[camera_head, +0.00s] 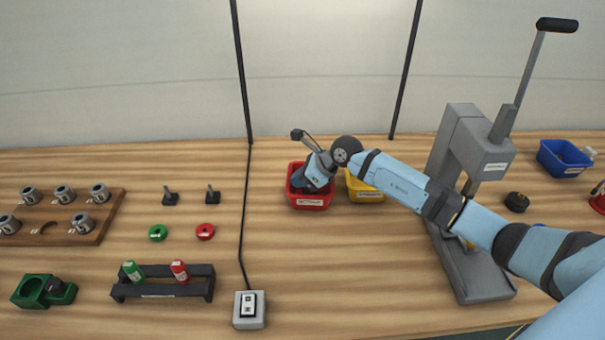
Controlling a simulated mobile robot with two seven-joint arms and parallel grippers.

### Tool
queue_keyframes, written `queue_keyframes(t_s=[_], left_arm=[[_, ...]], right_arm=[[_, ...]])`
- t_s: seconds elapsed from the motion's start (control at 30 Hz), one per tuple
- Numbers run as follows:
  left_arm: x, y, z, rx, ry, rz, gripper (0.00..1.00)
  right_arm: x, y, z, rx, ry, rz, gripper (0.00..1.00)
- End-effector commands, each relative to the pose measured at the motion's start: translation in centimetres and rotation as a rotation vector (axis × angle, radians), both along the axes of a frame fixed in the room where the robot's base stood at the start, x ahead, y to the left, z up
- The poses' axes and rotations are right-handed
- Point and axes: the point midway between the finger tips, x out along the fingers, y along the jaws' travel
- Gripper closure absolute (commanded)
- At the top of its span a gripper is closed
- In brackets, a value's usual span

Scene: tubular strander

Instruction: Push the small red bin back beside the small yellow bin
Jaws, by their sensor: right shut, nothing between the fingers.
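The small red bin (311,202) stands on the wooden table near its back edge, with a white label on its front. The small yellow bin (365,191) stands just to its right, partly hidden by my right arm. My right gripper (302,184) is shut and empty, pointing down at the inside of the red bin. The wrist hides part of the bin's rim, and I cannot tell whether the fingers touch it. The bins look close together, with a narrow gap partly covered by the arm. My left gripper is not in view.
A grey press (470,200) with a long lever stands right of the bins. A blue bin (563,158) is at the far right. A grey switch box (249,310) with a black cable is at the front. A dark rack (163,283) and wooden board (95,222) are left.

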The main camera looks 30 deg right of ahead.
Motion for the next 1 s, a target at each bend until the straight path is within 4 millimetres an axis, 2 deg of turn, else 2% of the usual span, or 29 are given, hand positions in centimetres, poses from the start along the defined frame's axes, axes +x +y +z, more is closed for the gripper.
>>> queue_keyframes(t_s=[0.27,0.53,0.87,1.0], left_arm=[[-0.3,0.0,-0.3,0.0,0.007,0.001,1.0],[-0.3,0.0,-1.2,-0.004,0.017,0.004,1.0],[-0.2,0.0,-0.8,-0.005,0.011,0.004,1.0],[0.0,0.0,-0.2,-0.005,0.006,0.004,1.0]], right_arm=[[0.1,0.1,0.0,0.0,0.0,0.0,1.0],[1.7,1.6,-0.1,-0.001,-0.001,0.0,1.0],[1.6,1.5,0.1,-0.001,0.001,0.0,1.0],[1.7,0.8,1.3,-0.001,-0.001,0.0,1.0]])
